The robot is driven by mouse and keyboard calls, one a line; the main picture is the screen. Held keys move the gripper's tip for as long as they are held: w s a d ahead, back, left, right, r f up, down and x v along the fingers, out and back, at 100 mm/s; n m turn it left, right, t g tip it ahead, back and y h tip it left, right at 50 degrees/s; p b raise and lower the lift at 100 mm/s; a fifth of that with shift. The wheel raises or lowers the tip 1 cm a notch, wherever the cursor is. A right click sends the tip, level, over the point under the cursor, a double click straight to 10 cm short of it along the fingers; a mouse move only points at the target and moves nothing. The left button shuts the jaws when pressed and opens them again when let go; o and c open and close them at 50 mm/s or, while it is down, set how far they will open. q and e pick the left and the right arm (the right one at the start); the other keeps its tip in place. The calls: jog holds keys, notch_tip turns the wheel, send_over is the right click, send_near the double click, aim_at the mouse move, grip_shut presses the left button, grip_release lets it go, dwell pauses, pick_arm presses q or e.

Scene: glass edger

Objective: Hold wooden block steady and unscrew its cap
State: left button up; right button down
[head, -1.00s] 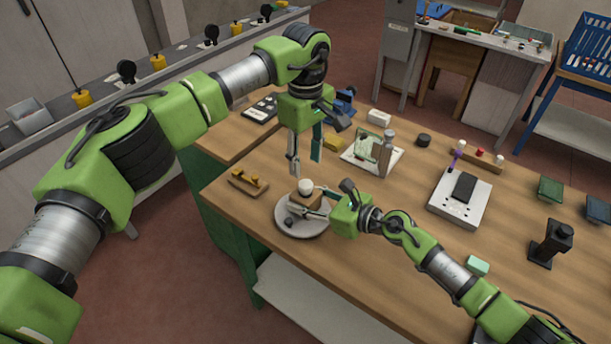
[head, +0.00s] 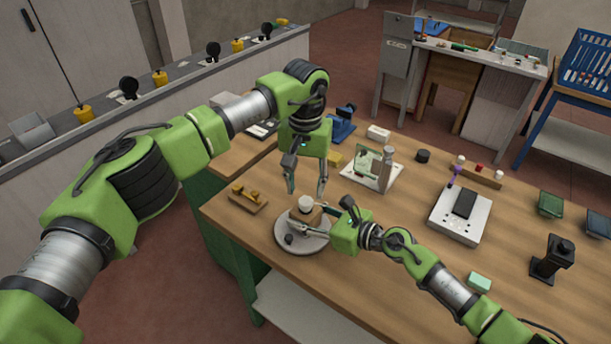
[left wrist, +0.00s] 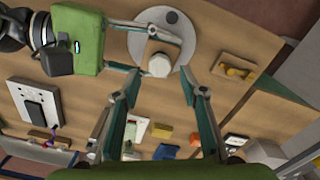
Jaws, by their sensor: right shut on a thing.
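The wooden block (head: 302,216) stands on a round grey plate (head: 288,246) near the table's left front edge. Its white cap (head: 306,203) is on top. My right gripper (head: 308,217) is shut on the block from the right, one finger on each side. My left gripper (head: 306,190) is above the cap, pointing down, open and empty, with its fingers spread apart. In the left wrist view the cap (left wrist: 158,66) shows just beyond and between the open left fingertips, apart from them. The right fingers partly hide the block (left wrist: 155,48) there.
A wooden piece with yellow parts (head: 247,198) lies left of the plate. A white stand with a grey post (head: 372,174), a white box with a dark pad (head: 460,212) and a black stand (head: 551,258) are to the right. The table front between them is mostly clear.

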aim_at(305, 200)
pick_arm(q)
jog(key=shift+f, duration=2.5)
grip_shut()
